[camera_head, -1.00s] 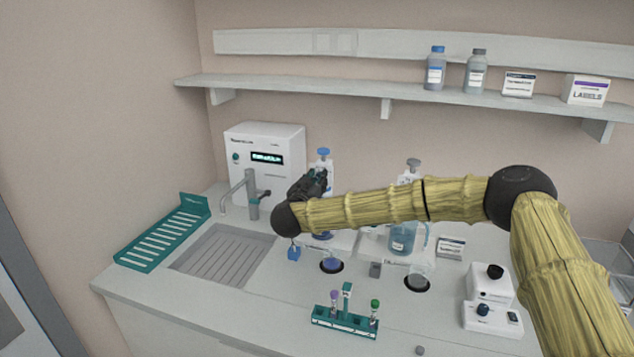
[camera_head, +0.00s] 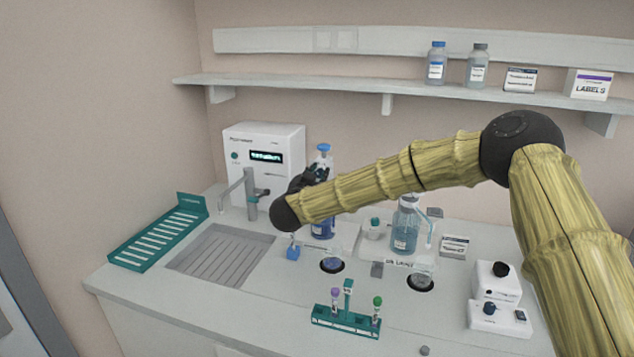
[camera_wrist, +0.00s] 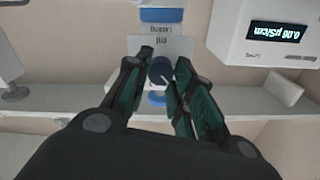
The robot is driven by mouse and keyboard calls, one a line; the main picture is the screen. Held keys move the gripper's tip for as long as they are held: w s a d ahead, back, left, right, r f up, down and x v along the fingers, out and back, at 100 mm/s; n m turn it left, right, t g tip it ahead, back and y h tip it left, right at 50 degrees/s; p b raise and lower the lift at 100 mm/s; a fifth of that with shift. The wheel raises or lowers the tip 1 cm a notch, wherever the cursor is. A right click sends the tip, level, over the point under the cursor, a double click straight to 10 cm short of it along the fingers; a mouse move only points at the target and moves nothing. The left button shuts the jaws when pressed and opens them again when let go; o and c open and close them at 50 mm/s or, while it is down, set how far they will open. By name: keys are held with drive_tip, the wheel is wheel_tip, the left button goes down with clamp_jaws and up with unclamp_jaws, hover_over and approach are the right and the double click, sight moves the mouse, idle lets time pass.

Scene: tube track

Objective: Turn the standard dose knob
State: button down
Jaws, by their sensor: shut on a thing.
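The standard dose knob, dark blue and round with a pale line on its face (camera_wrist: 160,70), sits between the fingertips of my gripper (camera_wrist: 164,66) in the wrist view. The gripper is shut on it. Behind it is a pale panel with upside-down lettering. In the head view my gripper (camera_head: 308,181) is in front of the blue-capped dispenser bottle (camera_head: 323,223) and hides the knob.
A white meter (camera_head: 265,160) with a lit display and a tap (camera_head: 250,190) stand left of my gripper. A second dispenser bottle (camera_head: 405,232) stands to the right. A tube rack (camera_head: 345,321) is in front. A shelf (camera_head: 300,88) runs above.

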drive_tip(key=shift+f+m+b, duration=0.15)
drive_tip(key=shift+m+b, duration=0.85)
drive_tip(key=shift+b, duration=0.05)
drive_tip(key=shift+m+b, duration=0.7)
drive_tip(key=shift+m, duration=0.1)
drive_tip(key=c, duration=1.2)
unclamp_jaws()
drive_tip(key=shift+d, duration=0.15)
drive_tip(key=v, duration=1.2)
